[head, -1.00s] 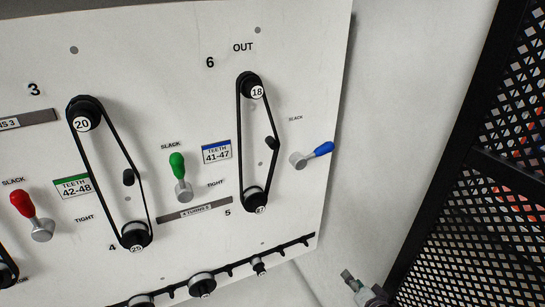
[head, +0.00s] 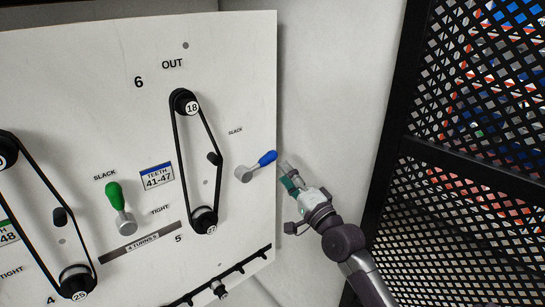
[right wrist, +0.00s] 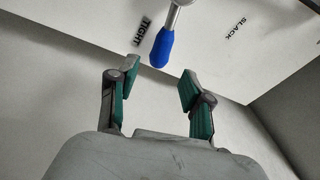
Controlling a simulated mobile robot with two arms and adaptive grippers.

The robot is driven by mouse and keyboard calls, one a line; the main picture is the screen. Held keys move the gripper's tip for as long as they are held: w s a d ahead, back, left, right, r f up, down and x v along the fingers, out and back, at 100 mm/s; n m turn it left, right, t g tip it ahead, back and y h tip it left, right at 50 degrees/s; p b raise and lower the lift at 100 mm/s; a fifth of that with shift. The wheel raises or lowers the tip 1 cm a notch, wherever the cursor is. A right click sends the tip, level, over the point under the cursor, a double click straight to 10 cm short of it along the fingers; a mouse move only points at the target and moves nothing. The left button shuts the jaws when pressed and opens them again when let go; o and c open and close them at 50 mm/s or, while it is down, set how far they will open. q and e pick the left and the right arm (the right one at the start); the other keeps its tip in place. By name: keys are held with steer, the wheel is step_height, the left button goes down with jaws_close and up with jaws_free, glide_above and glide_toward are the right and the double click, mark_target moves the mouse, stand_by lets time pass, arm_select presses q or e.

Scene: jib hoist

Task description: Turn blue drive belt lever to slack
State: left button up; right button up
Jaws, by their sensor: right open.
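The blue drive belt lever (head: 267,158) sits on the white panel's right side, its handle pointing right and slightly up from a silver hub (head: 244,174). A SLACK label (head: 236,130) is above it. In the right wrist view, the blue handle (right wrist: 162,48) lies ahead of my fingers, with a TIGHT label (right wrist: 143,32) to its left and a SLACK label (right wrist: 235,28) to its right. My right gripper (head: 287,177) is open and empty, just right of the handle's tip; its two fingers (right wrist: 158,88) are apart, and the handle tip is in line with the gap. My left gripper is not in view.
A green lever (head: 115,196) points up toward SLACK on the left. A belt (head: 178,150) runs over pulleys 18 and 27 beside the blue lever. A black mesh fence (head: 450,190) stands at the right. Bare wall lies between panel and fence.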

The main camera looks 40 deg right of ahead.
mark_target(273, 159)
steer(key=x, duration=0.6)
steer(key=shift+w+p, duration=0.35)
steer(key=shift+p, duration=0.1)
jaws_close()
